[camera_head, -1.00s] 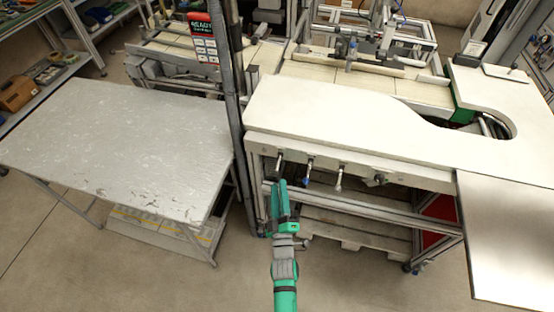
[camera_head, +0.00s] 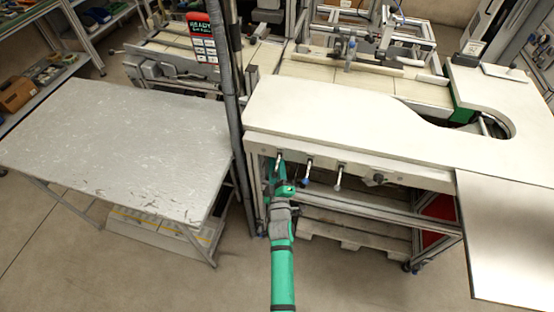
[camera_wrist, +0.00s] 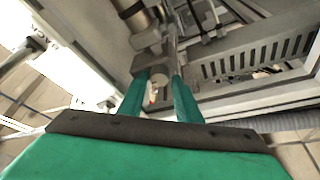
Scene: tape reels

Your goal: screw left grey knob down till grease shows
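The left grey knob (camera_head: 279,156) hangs under the front edge of the white-topped machine, leftmost of a row of fittings. My gripper (camera_head: 275,167) is right below it in the head view, reaching up from the front. In the wrist view the green fingers of my gripper (camera_wrist: 159,82) stand apart, one on each side of a round grey knob end (camera_wrist: 158,88). The gripper looks open; whether a finger touches the knob is hard to tell. No grease can be made out.
Two more fittings hang to the right, one with a blue end (camera_head: 305,181) and one pale (camera_head: 339,181). A dark knob (camera_head: 378,179) sits farther right. A dark upright post (camera_head: 232,110) stands close on the left, beside a grey table (camera_head: 120,150).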

